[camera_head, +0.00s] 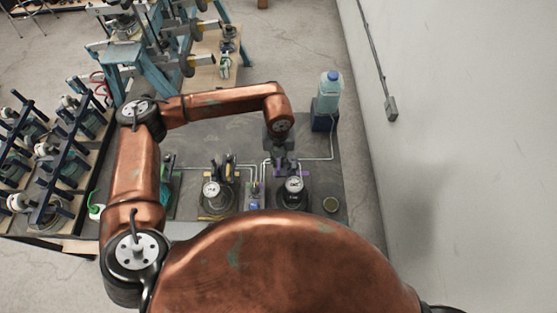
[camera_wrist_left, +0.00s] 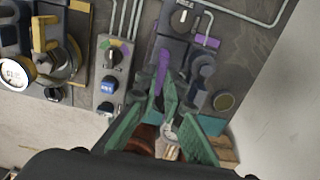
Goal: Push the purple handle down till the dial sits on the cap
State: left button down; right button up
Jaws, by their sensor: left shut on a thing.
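The purple handle (camera_wrist_left: 162,72) stands up between the green finger pads of my left gripper (camera_wrist_left: 160,104) in the left wrist view. The gripper is shut on it. In the head view my left gripper (camera_head: 281,160) reaches down at the back of the purple-marked press. The white dial (camera_head: 293,185) sits at the front of that press, facing up; a small part of it shows low in the left wrist view (camera_wrist_left: 170,132). The cap under the dial is hidden, so I cannot tell whether they touch. My right gripper is out of view.
A similar yellow-marked press (camera_wrist_left: 62,60) stands to the left, with a control box (camera_wrist_left: 112,75) between them. A small round dish (camera_head: 330,204) lies to the right. A bottle (camera_head: 329,92) stands behind, near the wall. Thin pipes run along the table.

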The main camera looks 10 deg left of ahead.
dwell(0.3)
pick_arm(q)
notch_tip(320, 180, down, 5)
jog(key=b, duration=0.4)
jog(key=shift+s+a, duration=0.1)
jog(key=shift+s, duration=0.05)
jog(key=c, duration=2)
grip_release()
jog(key=shift+c, duration=0.2)
jog(key=shift+r, duration=0.1)
notch_tip(320, 180, up, 12)
